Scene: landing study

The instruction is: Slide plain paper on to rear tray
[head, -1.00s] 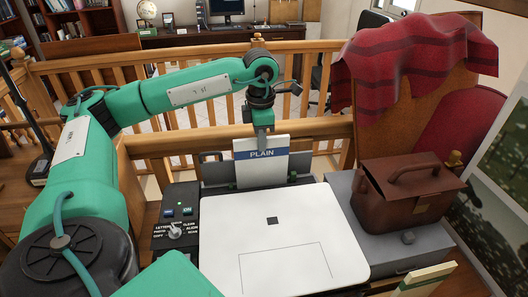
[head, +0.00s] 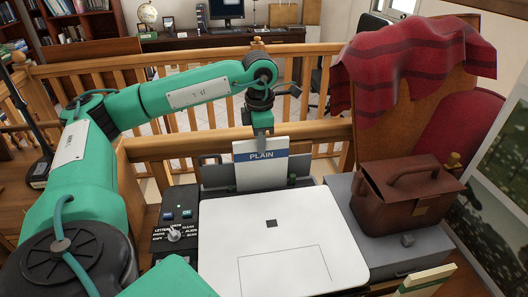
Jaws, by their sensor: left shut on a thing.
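The plain paper (head: 260,172) is a white upright sheet with a blue band reading PLAIN. It stands at the rear tray (head: 217,176), the dark part behind the white printer lid (head: 272,238). Its lower edge is hidden behind the printer's rear edge, so I cannot tell how deep it sits. My left gripper (head: 262,133) points down from above and is shut on the paper's top edge. My right gripper is not in view.
A control panel (head: 177,222) with a knob and lit buttons is left of the lid. A brown leather bag (head: 410,193) stands on a grey box (head: 375,247) to the right. A wooden railing (head: 180,143) runs behind. A chair with a red blanket (head: 415,65) rises at the right.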

